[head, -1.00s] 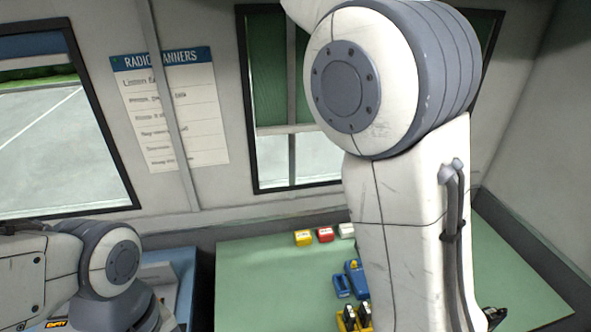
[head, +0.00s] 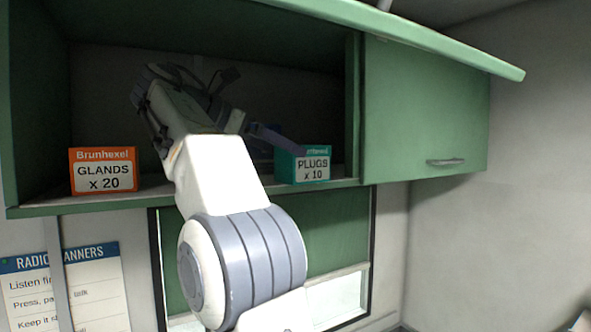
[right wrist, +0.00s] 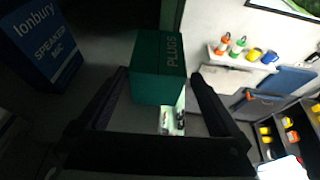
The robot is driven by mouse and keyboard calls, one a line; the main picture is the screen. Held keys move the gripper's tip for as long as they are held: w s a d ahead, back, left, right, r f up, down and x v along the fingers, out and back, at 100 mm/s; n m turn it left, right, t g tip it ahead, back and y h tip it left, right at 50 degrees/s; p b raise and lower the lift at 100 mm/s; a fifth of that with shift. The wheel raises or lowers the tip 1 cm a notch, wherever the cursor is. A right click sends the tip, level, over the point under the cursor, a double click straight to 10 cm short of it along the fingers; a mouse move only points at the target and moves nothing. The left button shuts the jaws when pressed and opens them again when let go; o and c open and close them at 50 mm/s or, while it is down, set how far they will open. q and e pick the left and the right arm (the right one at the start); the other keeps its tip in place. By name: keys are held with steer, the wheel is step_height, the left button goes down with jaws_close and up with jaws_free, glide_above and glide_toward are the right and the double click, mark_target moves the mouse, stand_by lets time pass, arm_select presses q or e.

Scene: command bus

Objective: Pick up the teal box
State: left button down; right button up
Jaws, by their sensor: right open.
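The teal box (head: 312,170), labelled "PLUGS x 10", stands on the shelf of an open green overhead cabinet in the head view. My right arm reaches up into the cabinet, and its open gripper (head: 272,143) comes at the box from the left, a finger overlapping the box's upper left in the picture. My left gripper is out of view.
An orange box (head: 103,171), "GLANDS x 20", stands on the shelf (head: 140,199) to the left. A blue speaker mic box (right wrist: 45,42) stands near the teal box in the right wrist view. A closed cabinet door (head: 425,120) is to the right, with a raised flap (head: 420,35) above.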

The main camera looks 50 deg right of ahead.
mark_target(311, 163)
steer(key=x, duration=0.8)
steer(key=shift+w+d, duration=0.15)
steer(key=shift+d, duration=0.2)
steer(key=c, duration=1.2)
